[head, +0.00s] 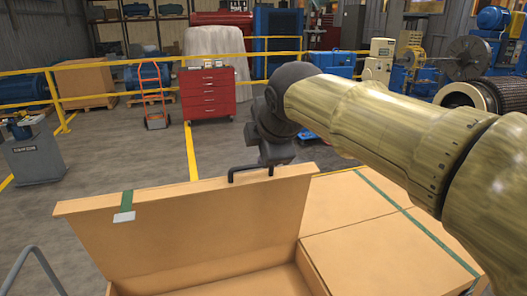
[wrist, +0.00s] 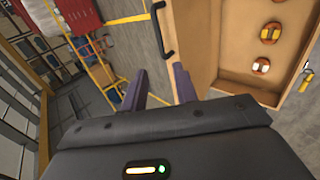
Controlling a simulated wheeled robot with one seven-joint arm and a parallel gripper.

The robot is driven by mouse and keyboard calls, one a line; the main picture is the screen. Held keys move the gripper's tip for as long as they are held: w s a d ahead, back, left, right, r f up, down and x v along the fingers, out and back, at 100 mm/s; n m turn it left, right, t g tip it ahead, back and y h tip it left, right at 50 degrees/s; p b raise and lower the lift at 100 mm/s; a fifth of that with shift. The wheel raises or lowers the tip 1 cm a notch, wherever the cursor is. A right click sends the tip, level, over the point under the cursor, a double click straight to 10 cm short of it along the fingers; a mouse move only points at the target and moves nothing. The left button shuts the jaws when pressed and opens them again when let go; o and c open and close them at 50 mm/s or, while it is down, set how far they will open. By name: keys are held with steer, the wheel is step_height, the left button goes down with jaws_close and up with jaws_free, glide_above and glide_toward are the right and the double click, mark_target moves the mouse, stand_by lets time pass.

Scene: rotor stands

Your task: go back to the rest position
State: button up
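My gripper (wrist: 161,72) shows two purple fingers spread apart with nothing held between them. In the head view my gripper (head: 275,152) is at the end of my arm, just behind the top edge of a raised tan lid (head: 180,222). A black handle (head: 250,172) is on that edge, close to the gripper. In the wrist view the handle (wrist: 163,28) lies just beyond the fingertips, not between them. The lid stands tilted open on a tan box, with a green strap and pale tag on it.
A closed tan lid (head: 375,240) with a green strap lies at the right under my arm. Several orange round parts (wrist: 270,32) show in the wrist view. A red drawer cabinet (head: 208,95), yellow railing (head: 110,65) and orange hand truck (head: 153,95) stand behind.

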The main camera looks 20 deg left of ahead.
steer(key=shift+s+d+r, duration=0.1)
steer(key=shift+s+r, duration=0.05)
steer(key=shift+r, duration=0.1)
steer(key=w+d+f+m+g+h+b, duration=0.1)
steer(key=d+f+m+h+b, duration=0.1)
steer(key=d+f+m, duration=0.5)
steer(key=w+d+f+m+g+h+b, duration=0.1)
steer(key=w+d+f+m+b, duration=0.15)
steer(key=d+f, duration=0.8)
steer(key=s+d+f+m+g+h+b, duration=0.1)
steer(key=s+d+f+m, duration=0.6)
steer(key=f, duration=0.4)
steer(key=s+d+f+m+g+h+b, duration=0.1)
steer(key=s+d+f+m, duration=0.6)
steer(key=f, duration=0.5)
steer(key=shift+d+f+m+g+b, duration=0.2)
steer(key=shift+d+m+g+b, duration=0.15)
steer(key=shift+d+m, duration=0.45)
steer(key=shift+a, duration=0.1)
